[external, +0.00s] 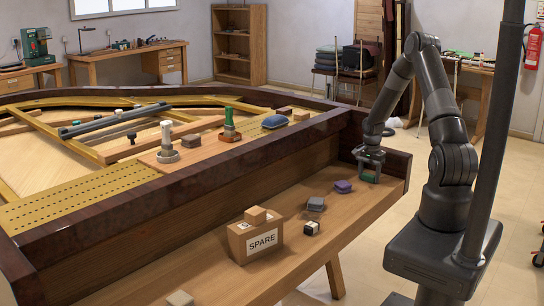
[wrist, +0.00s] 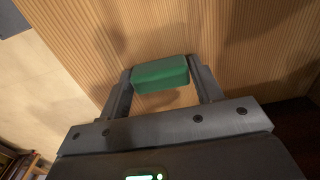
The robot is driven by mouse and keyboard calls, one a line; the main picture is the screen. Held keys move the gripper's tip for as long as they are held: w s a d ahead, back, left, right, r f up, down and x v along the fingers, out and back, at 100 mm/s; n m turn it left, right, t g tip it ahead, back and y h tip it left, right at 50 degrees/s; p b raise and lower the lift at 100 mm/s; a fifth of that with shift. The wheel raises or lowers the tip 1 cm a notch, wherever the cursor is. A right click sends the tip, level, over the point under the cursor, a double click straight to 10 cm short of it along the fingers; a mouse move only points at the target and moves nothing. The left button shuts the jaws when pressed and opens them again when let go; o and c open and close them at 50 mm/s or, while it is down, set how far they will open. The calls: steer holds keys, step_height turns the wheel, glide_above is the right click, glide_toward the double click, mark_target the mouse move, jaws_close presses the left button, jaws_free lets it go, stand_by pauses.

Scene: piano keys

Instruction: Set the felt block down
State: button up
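A green block (wrist: 160,74), which looks like the felt block, sits between the two fingertips of my gripper (wrist: 160,73) in the wrist view. Both fingers press against its ends, so my gripper is shut on it. In the external view my gripper (external: 369,168) points down at the right end of the wooden bench (external: 335,225), with the green block (external: 369,179) just showing under it. The block is low over the bench's wood; I cannot tell whether it touches.
A purple block (external: 343,186), a grey-blue block (external: 316,204) and a small black-and-white block (external: 312,228) lie left of my gripper. A box marked SPARE (external: 255,238) stands further left. The piano's dark rim (external: 230,140) rises behind the bench.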

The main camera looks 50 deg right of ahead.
mark_target(369, 175)
steer(key=o, duration=0.4)
steer(key=shift+c, duration=0.2)
step_height(369, 175, up, 12)
steer(key=a+r+n+h, duration=0.1)
steer(key=a+r+n, duration=0.3)
steer(key=a+r, duration=0.55)
steer(key=s+a+r+n+t, duration=0.2)
steer(key=s+a+r+n, duration=0.15)
steer(key=a+r, duration=0.6)
steer(key=s+a+r+n+t, duration=0.1)
steer(key=s+a+r+n, duration=0.3)
steer(key=s+a, duration=0.3)
steer(key=s+a+r+n+t+y, duration=0.1)
steer(key=s+a+r+n+t, duration=0.1)
steer(key=s+a+n, duration=0.4)
steer(key=shift+s+a+r+t, duration=0.3)
steer(key=shift+s+a+r, duration=0.2)
steer(key=shift+s+r, duration=0.35)
